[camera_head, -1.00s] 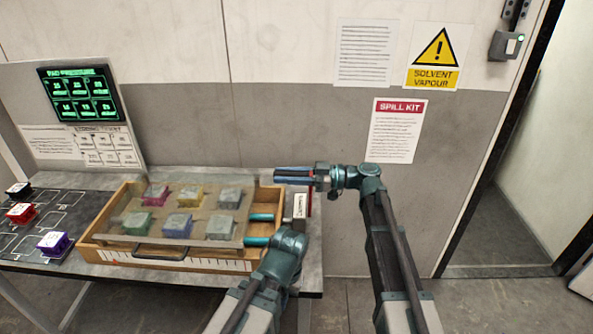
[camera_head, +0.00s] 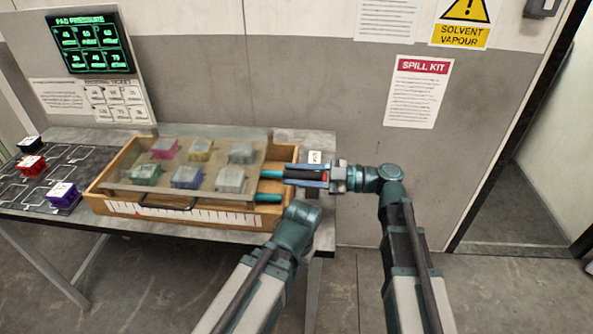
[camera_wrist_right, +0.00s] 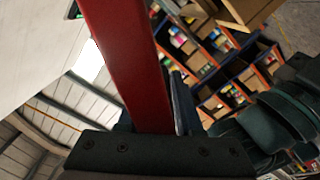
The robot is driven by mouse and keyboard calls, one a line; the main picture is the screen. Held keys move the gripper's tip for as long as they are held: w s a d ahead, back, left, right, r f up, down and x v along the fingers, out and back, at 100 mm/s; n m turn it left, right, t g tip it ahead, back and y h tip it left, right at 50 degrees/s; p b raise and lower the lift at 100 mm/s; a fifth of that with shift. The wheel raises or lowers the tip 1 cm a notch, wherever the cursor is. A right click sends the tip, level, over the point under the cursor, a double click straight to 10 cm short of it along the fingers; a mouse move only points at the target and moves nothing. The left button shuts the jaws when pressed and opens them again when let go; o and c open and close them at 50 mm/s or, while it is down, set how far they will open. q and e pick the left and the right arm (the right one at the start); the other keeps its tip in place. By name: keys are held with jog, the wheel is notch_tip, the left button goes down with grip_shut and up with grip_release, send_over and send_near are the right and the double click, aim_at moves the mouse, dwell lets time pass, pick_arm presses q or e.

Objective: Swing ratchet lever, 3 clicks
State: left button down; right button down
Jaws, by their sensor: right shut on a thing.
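The red ratchet lever (camera_wrist_right: 125,60) runs up through the right wrist view, between my right gripper's fingers. In the head view my right gripper (camera_head: 303,175) is shut on it beside the right end of the wooden box; only a small red patch (camera_head: 324,177) shows there. The lever's pivot is hidden. The wooden box (camera_head: 206,222) holds several coloured blocks under a tilted clear plate (camera_head: 216,190). My left arm reaches in at the front right of the box. Its gripper is not seen.
The box stands on a grey table (camera_head: 320,222). At left is a dark marked mat (camera_head: 88,165) with black, red and purple blocks. A screen (camera_head: 88,40) stands behind. A small white label (camera_head: 314,157) sits just behind the right gripper. Right of the table is open floor.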

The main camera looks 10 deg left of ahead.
jog(key=shift+f, duration=0.2)
dwell(0.3)
jog(key=c, duration=0.7)
grip_release()
jog(key=d, duration=1.4)
